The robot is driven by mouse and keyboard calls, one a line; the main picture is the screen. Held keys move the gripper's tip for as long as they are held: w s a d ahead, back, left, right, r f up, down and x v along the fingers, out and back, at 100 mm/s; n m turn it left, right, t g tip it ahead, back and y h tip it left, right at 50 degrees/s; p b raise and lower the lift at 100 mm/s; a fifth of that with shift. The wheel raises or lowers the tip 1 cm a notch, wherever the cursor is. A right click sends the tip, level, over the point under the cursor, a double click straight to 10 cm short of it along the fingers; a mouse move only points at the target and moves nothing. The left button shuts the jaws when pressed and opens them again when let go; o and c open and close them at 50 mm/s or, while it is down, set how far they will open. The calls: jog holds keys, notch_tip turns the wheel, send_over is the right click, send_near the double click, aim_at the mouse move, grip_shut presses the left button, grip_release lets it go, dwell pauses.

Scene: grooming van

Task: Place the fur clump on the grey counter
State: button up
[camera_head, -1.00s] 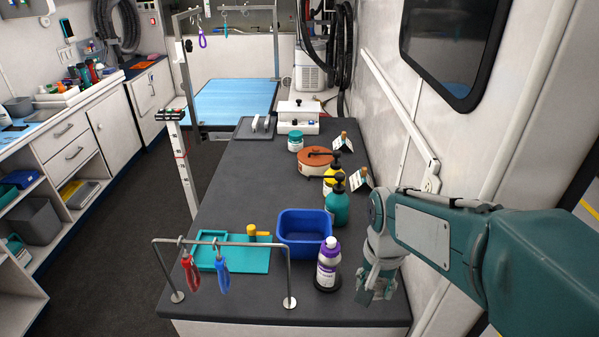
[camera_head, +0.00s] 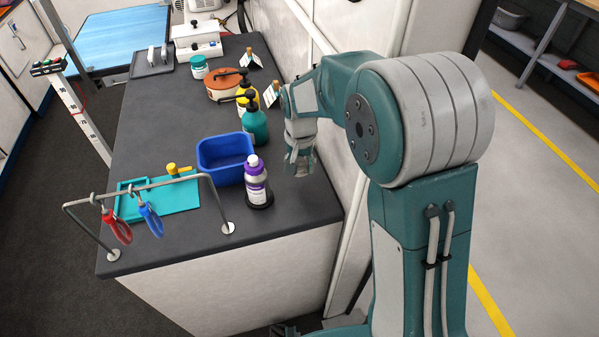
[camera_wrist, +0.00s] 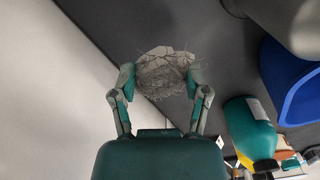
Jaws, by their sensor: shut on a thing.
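My gripper (camera_head: 298,170) is over the right-hand side of the grey counter (camera_head: 285,205), near the wall. In the wrist view its two fingers (camera_wrist: 163,82) are shut on the fur clump (camera_wrist: 165,70), a pale grey, wispy, cracked-looking tuft. Dark grey countertop (camera_wrist: 215,45) shows behind the clump. Whether the clump touches the counter is hard to tell. In the head view the clump is too small and hidden by the fingers to make out.
A purple-and-white bottle (camera_head: 257,185) stands left of my gripper, beside a blue bin (camera_head: 225,172). A teal pump bottle (camera_head: 255,128) stands behind. A teal tray (camera_head: 180,198) and a metal rail with red and blue tools (camera_head: 117,228) are at the left front. The wall bounds the right.

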aim_at(299, 179)
jog(key=shift+w+f, duration=0.9)
jog(key=shift+f, duration=0.2)
jog(key=shift+w+f, duration=0.1)
jog(key=shift+f, duration=1.55)
jog(key=shift+f, duration=0.1)
jog(key=o, duration=0.7)
notch_tip(299, 179, up, 12)
jog(key=shift+r, duration=0.1)
